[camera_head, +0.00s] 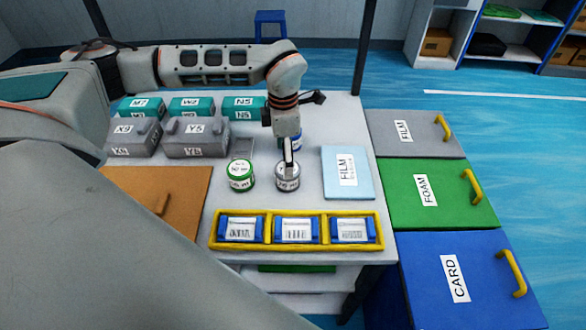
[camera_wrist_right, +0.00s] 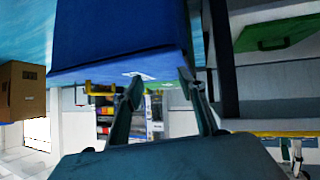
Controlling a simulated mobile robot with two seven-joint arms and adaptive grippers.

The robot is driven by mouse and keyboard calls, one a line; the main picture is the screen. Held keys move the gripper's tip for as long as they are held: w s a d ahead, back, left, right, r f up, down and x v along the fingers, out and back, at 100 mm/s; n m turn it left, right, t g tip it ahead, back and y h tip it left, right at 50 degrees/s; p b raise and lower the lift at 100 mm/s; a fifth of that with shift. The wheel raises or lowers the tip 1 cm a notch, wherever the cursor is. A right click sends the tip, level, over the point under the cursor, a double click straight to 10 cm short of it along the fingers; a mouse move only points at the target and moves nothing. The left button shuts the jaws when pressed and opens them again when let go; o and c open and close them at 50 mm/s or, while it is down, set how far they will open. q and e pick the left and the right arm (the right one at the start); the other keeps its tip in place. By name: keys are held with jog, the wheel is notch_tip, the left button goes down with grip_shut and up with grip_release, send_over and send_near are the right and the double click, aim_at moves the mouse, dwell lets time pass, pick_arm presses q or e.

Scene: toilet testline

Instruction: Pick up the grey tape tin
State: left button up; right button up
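The grey tape tin (camera_head: 288,184) stands upright on the white table, right of a green-lidded tin (camera_head: 240,176). My left gripper (camera_head: 289,166) points straight down over the grey tin, and its fingertips overlap the tin's top edge. I see the fingers nearly edge-on, so I cannot tell whether they are apart or closed on the tin. A blue-marked tin (camera_head: 298,144) is partly hidden behind the gripper. My right gripper (camera_wrist_right: 160,88) shows in the right wrist view, open and empty, low near a blue bin (camera_wrist_right: 115,40), away from the tins.
A yellow tray (camera_head: 214,231) with blue boxes lies at the table's front. A light-blue FILM pad (camera_head: 335,180) lies right of the tins. Grey boxes (camera_head: 196,138) and teal boxes (camera_head: 190,107) stand back left. FILM, FOAM and CARD bins (camera_head: 480,290) line the right side.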

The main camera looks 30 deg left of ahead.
pick_arm(q)
jog(key=shift+s+f, duration=0.25)
jog(key=shift+f, duration=0.6)
jog(key=f, duration=0.4)
jog(key=shift+d+f+p, duration=0.2)
jog(key=shift+d+p, duration=0.1)
jog(key=shift+p, duration=0.1)
jog(key=shift+f, duration=0.2)
jog(key=shift+c, duration=1)
jog(key=c, duration=1.2)
pick_arm(e)
jog(key=shift+s+d+r, duration=0.1)
jog(key=shift+r, duration=0.25)
